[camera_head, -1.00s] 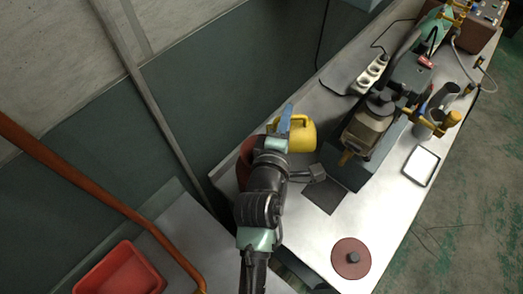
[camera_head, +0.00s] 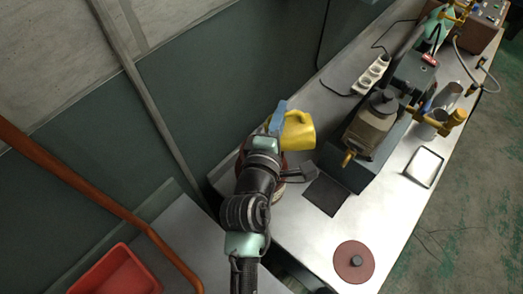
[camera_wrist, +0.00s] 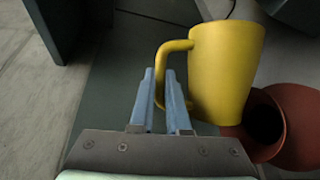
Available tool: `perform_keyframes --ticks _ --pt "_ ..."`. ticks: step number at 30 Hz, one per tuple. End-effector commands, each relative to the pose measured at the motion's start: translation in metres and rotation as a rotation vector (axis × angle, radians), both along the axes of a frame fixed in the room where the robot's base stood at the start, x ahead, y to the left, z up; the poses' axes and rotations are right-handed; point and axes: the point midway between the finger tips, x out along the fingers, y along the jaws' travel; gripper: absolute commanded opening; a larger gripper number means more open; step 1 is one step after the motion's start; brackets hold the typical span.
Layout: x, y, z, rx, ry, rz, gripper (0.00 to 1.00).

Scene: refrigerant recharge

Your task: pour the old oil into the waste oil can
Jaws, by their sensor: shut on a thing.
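A yellow jug (camera_head: 298,132) is in the air by the wall-side end of the bench, held by its handle. In the wrist view the jug (camera_wrist: 228,68) is to the right of the fingers, and its contents cannot be seen. My gripper (camera_wrist: 165,82) has its blue fingers shut on the handle; it also shows in the head view (camera_head: 277,120). The red-brown waste oil can (camera_wrist: 300,125), with a dark round opening, shows beside and partly behind the jug's lower end. In the head view my arm covers most of the can.
A vacuum pump (camera_head: 370,125) stands on the bench right of the jug, with a dark square pad (camera_head: 325,194) before it. A brown disc (camera_head: 354,262), a white tray (camera_head: 424,166) and a power strip (camera_head: 371,74) lie on the bench. A red bin (camera_head: 115,272) is at lower left.

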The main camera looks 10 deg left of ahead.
Motion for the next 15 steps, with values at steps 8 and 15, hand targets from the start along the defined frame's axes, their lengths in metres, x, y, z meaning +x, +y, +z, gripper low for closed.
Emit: perform_keyframes --ticks 8,15 --pt "-0.0009 0.004 0.0008 -0.033 -0.011 0.0 0.0" --pt "-0.0017 0.0074 0.0013 -0.061 -0.018 0.0 0.0"
